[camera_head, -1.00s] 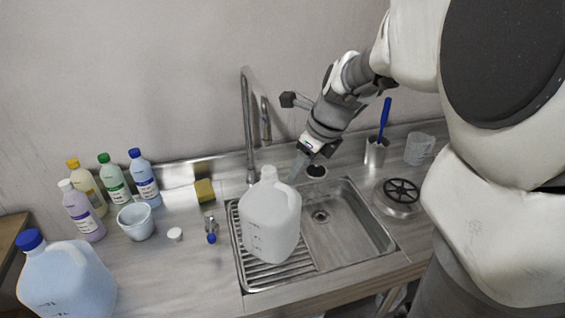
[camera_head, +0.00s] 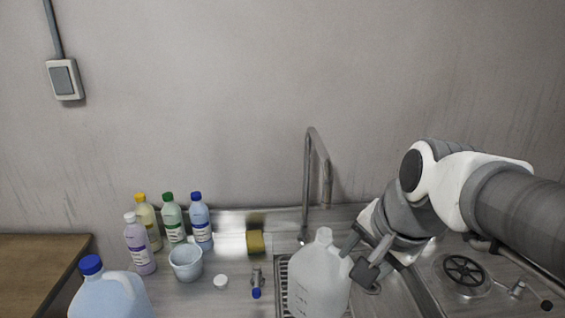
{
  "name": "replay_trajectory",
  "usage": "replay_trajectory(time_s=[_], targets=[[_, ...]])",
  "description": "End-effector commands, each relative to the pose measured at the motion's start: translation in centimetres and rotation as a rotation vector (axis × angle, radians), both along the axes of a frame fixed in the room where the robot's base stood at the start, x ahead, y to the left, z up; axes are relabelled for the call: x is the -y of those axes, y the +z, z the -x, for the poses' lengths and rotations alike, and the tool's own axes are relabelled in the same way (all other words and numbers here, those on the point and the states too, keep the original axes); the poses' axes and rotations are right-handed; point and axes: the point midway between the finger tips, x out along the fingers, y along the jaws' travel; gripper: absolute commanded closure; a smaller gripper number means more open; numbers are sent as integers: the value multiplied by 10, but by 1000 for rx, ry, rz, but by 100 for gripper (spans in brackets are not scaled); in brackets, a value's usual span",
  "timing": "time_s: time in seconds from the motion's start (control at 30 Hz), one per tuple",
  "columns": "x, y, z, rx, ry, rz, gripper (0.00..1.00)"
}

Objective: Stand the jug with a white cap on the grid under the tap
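The pale translucent jug with a white top (camera_head: 319,283) is upright at the left part of the sink, in front of the tap (camera_head: 307,185). Its base is cut off by the picture's lower edge. The ribbed grid (camera_head: 281,272) shows as a strip beside the jug, which hides much of it. My gripper (camera_head: 352,243) is at the jug's upper right, close to its neck and handle. The jug and the wrist parts overlap, so I cannot tell whether the fingers touch the handle or how far apart they are.
A blue-capped jug (camera_head: 108,295) stands at the lower left. Several bottles (camera_head: 172,220), a cup (camera_head: 186,262), a loose white cap (camera_head: 220,282), a small blue-tipped fitting (camera_head: 257,283) and a sponge (camera_head: 255,241) occupy the counter left of the sink. A round strainer-like item (camera_head: 463,270) lies right.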

Motion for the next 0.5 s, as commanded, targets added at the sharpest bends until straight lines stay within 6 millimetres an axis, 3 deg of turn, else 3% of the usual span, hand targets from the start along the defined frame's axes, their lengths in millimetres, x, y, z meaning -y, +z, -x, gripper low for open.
replay_trajectory(time_s=[0.3,0.5], targets=[[-7,-4,49,78,591,360,46],[-8,-7,61,89,756,467,46]])
